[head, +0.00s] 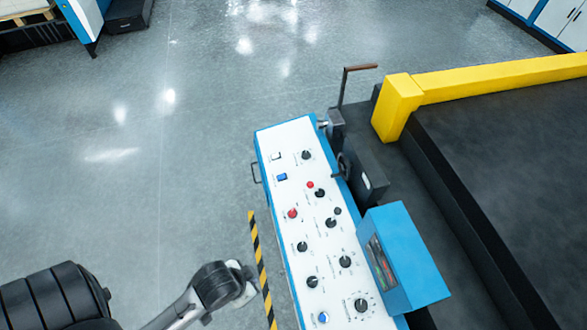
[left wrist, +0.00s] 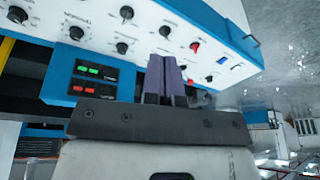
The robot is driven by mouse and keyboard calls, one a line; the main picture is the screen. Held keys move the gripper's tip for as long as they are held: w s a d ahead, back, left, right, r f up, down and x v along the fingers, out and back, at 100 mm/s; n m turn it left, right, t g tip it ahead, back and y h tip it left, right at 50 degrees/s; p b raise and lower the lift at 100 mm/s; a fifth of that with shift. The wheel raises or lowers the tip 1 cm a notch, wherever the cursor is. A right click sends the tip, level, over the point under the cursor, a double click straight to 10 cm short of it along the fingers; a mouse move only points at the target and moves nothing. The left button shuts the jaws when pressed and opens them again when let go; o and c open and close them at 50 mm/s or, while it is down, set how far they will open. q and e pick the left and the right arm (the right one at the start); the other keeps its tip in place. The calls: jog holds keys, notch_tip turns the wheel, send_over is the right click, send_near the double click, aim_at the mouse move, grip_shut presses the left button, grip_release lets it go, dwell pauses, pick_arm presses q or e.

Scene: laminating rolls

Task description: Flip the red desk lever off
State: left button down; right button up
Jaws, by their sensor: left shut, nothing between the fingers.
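The desk's white control panel (head: 315,235) has two small red controls: a larger one (head: 292,213) at its left edge and a smaller one (head: 310,184) farther back. I cannot tell from their shape which is a lever, or its position. A red control also shows in the left wrist view (left wrist: 195,46). My left gripper is shut and empty; its two fingers (left wrist: 167,78) are together, and the panel shows beyond them. In the head view my left wrist is left of the desk's near part, apart from the red controls. My right gripper is in neither view.
Several black knobs (head: 331,222) and a blue button (head: 282,177) surround the red controls. A blue display box (head: 405,260) stands on the desk's right side. A brown-handled crank (head: 360,68) rises behind the desk. Open floor (head: 160,190) lies to the left.

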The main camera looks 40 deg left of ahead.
pick_arm(q)
jog(key=w+a+f+n+h+b, duration=0.2)
jog(key=w+a+f+n+b, duration=0.1)
jog(key=w+f+n+b, duration=0.3)
jog(key=w+a+f+n+h+b, duration=0.25)
jog(key=w+f+n, duration=0.3)
jog(key=f, duration=0.35)
pick_arm(e)
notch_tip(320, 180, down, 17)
jog(key=b, duration=0.8)
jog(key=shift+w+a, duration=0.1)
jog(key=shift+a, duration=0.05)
pick_arm(q)
jog(key=w+a+r+n+t+h, duration=0.2)
jog(key=w+a+n+t, duration=0.4)
jog(key=w+a+n, duration=0.9)
jog(key=a+n+h, duration=0.1)
jog(key=a+n, duration=0.2)
jog(key=shift+w+a+r, duration=0.15)
jog(key=shift+w+a, duration=0.1)
jog(key=shift+w, duration=0.15)
